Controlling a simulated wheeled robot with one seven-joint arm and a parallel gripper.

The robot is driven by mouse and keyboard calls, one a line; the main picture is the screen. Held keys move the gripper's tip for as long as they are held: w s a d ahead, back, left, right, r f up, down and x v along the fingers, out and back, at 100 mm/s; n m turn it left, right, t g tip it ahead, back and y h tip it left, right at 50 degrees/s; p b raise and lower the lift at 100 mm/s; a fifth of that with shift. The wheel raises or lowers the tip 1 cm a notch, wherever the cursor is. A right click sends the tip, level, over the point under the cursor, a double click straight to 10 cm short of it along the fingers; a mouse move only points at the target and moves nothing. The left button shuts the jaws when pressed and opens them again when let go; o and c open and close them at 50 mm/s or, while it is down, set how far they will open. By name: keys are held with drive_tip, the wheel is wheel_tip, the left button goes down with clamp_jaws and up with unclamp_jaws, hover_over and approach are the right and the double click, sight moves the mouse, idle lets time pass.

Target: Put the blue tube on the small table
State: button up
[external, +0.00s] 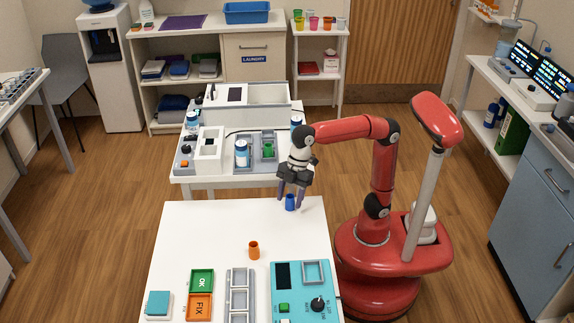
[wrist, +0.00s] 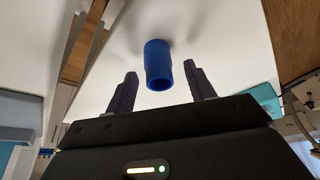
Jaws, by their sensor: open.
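The blue tube (external: 290,202) stands on the white table (external: 200,235) near its far edge. In the wrist view the blue tube (wrist: 158,64) shows ahead of and between the fingers, with clear gaps on both sides. My gripper (external: 292,196) is open and empty, pointing down at the tube. Its two dark fingers also show in the wrist view (wrist: 161,88). I cannot tell whether a finger touches the tube. Several tables are in view, and I cannot tell for sure which one is the small table.
An orange cup-shaped piece (external: 253,250) stands on the near table. Green and orange trays (external: 201,281), a grey rack (external: 240,295) and a teal device (external: 301,293) fill its front. A second white table (external: 222,180) behind holds machines and bottles. A white shelf stand (external: 320,52) holds cups.

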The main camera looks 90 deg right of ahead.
drive_tip(key=shift+x, duration=1.05)
